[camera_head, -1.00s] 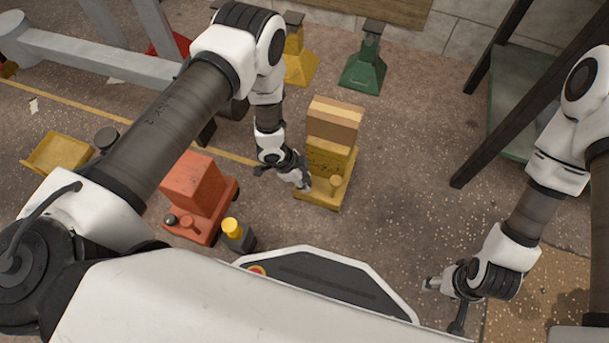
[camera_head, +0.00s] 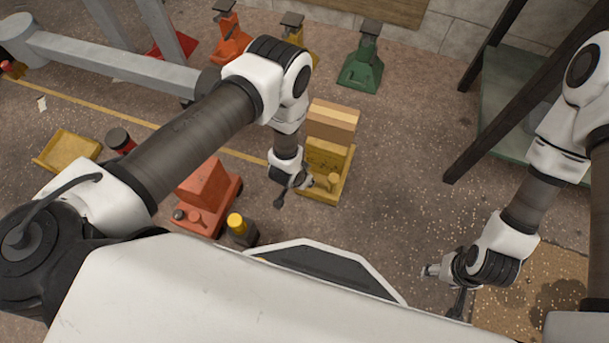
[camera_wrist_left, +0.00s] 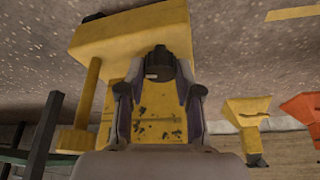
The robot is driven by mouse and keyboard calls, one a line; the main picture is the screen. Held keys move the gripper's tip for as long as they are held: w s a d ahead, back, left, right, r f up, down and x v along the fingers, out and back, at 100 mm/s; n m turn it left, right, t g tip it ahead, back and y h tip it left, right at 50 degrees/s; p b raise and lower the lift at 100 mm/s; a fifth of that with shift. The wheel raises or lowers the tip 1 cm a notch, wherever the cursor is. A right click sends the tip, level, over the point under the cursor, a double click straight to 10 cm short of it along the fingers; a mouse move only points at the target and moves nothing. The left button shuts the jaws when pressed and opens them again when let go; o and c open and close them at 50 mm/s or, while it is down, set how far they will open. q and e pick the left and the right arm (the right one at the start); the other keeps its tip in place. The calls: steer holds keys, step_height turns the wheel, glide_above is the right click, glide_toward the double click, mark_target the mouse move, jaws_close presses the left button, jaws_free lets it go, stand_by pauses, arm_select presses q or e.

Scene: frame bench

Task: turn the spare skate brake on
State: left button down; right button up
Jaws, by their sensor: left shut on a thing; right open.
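A yellow skate (camera_head: 346,176) carrying a light-brown block (camera_head: 332,122) stands on the floor mid-view. In the left wrist view, my left gripper (camera_wrist_left: 160,85) is shut around a small dark part (camera_wrist_left: 161,62) in front of the yellow skate face (camera_wrist_left: 155,118). I take this as the brake lever, but its setting cannot be told. My right gripper (camera_head: 442,287) is open and empty, low at the right.
An orange skate (camera_head: 205,190) and a yellow-capped dark object (camera_head: 238,228) stand left of the yellow skate. A yellow tray (camera_head: 68,150) lies far left. A green jack stand (camera_head: 362,62) stands behind. Floor between the yellow skate and my right arm is clear.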

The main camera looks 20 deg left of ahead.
arm_select(q)
steer(key=shift+n+y, duration=0.4)
steer(key=shift+n, duration=0.8)
steer(key=c, duration=1.1)
jaws_free()
steer(key=shift+o, duration=0.2)
steer(key=v, duration=1.2)
steer(key=shift+s+d, duration=0.15)
